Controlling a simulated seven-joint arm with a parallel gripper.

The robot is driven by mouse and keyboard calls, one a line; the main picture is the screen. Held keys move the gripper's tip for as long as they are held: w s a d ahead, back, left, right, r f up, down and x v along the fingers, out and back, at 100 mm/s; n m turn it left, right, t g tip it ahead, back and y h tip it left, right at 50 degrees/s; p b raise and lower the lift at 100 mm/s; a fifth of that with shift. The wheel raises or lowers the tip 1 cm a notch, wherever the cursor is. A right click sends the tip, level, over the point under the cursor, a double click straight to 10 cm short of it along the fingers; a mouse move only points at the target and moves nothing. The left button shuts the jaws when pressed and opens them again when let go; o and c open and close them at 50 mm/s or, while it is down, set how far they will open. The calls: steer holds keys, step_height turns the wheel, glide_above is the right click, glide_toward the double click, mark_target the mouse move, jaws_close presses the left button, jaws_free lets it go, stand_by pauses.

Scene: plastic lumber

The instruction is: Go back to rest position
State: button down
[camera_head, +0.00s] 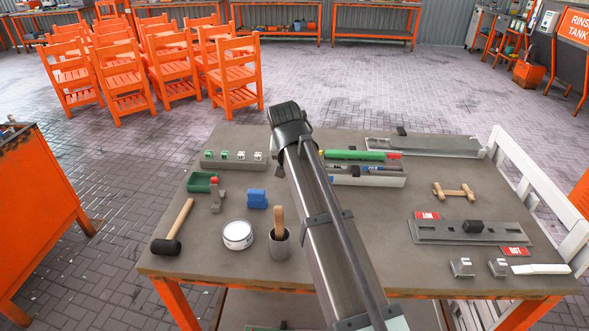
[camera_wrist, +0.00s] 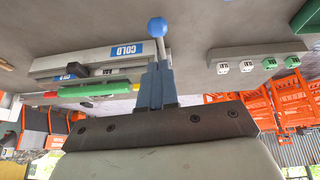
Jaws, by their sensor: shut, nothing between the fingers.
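My gripper (camera_wrist: 160,76) shows in the wrist view, with its grey-blue fingers together and nothing held between them. A blue ball on a pale stem (camera_wrist: 157,28) appears just beyond the fingertips; I cannot tell whether it touches them. In the head view my arm reaches up over the middle of the table (camera_head: 330,270), and the fingers are hidden behind it. A grey tray with a blue COLD label (camera_wrist: 110,55) is beside the fingers in the wrist view. The wrist view is upside down.
Left of my arm are a mallet (camera_head: 178,225), a white can (camera_head: 238,235), a cup (camera_head: 280,245), a blue block (camera_head: 257,199) and a block with several small cubes (camera_head: 233,160). Right are the tray (camera_head: 385,181), a slotted plate (camera_head: 430,232) and a wooden-handled piece (camera_head: 454,191).

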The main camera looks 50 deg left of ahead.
steer(key=shift+s+d+v, duration=0.1)
steer(key=shift+d+v, duration=0.05)
steer(key=shift+v, duration=1.1)
steer(key=shift+s+d+v, duration=0.15)
steer(key=shift+v, duration=1.05)
steer(key=shift+f, duration=0.2)
